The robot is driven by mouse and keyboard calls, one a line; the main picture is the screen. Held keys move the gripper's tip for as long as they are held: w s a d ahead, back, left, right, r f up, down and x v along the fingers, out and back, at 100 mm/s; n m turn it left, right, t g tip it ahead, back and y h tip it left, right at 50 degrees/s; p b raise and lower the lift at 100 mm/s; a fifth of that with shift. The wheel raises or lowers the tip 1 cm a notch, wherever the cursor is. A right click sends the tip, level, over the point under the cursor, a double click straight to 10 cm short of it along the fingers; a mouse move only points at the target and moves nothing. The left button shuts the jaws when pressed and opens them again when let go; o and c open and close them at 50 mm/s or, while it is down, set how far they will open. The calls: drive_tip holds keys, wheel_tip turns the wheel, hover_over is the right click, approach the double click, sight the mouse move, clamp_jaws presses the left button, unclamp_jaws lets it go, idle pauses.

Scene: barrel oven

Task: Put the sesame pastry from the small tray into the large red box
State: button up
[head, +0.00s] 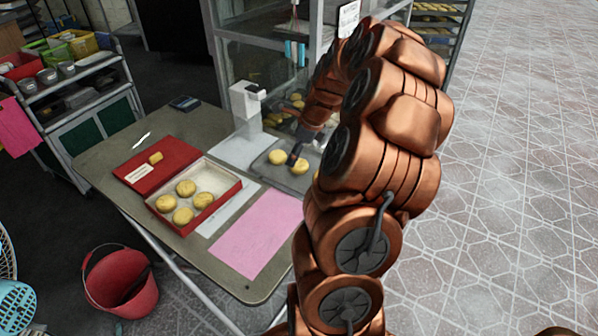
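The small tray (285,181) is a grey metal tray near the table's right edge. On it lie round golden pastries: one (277,157) at the left and one (300,166) just below my gripper. Sesame on them is too small to make out. My gripper (294,157) is dark and hangs over the tray between these two pastries, close to the right one. Whether it touches is unclear, and its fingers are too small to read. The large red box (216,207) stands open left of the tray, with several round pastries on its white inside. My arm hides the tray's right side.
The red lid (165,150) with a small yellow piece and a label lies behind the box. A white scale-like device (246,110) stands behind the tray, near a glass cabinet (245,55). A pink sheet (255,235) lies in front. A red bucket (120,282) stands on the floor.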

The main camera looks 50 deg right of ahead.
sight(303, 164)
drive_tip(key=d+f+m, duration=0.2)
drive_tip(key=d, duration=0.1)
drive_tip(key=s+d+f+m, duration=0.1)
drive_tip(key=d, duration=0.1)
drive_tip(key=shift+s+d+h, duration=0.1)
drive_tip(key=shift+d+h, duration=0.1)
drive_tip(key=shift+h, duration=0.1)
drive_tip(key=shift+p+x, duration=0.55)
drive_tip(key=shift+x, duration=3.05)
drive_tip(key=shift+a, duration=0.1)
drive_tip(key=c, duration=1.2)
drive_tip(key=shift+r, duration=0.15)
drive_tip(key=shift+c, duration=0.2)
